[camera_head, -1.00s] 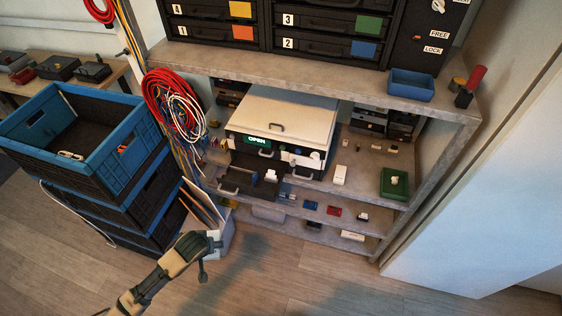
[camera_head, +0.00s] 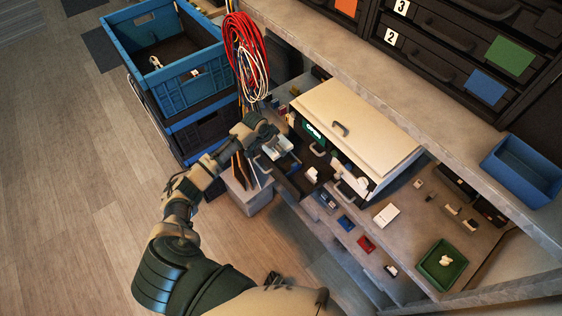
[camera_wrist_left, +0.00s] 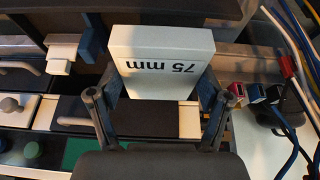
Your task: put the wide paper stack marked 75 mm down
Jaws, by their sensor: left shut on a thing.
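The wide paper stack is a white block marked 75 mm in the left wrist view (camera_wrist_left: 160,62), its lettering upside down. My left gripper (camera_wrist_left: 157,92) is shut on it, one finger at each side. In the head view the left gripper (camera_head: 268,143) is at the pulled-out dark drawer of the white-lidded machine, and the pale stack (camera_head: 281,144) shows at its tip. Whether the stack touches the drawer is hidden. My right gripper is not in view.
The open drawer (camera_head: 296,184) holds a small white piece (camera_head: 312,174) on its right. Hanging cables (camera_head: 246,55) are close behind my left gripper. A blue crate (camera_head: 190,76) stands to the left. A green tray (camera_head: 443,265) and small parts lie on the shelf.

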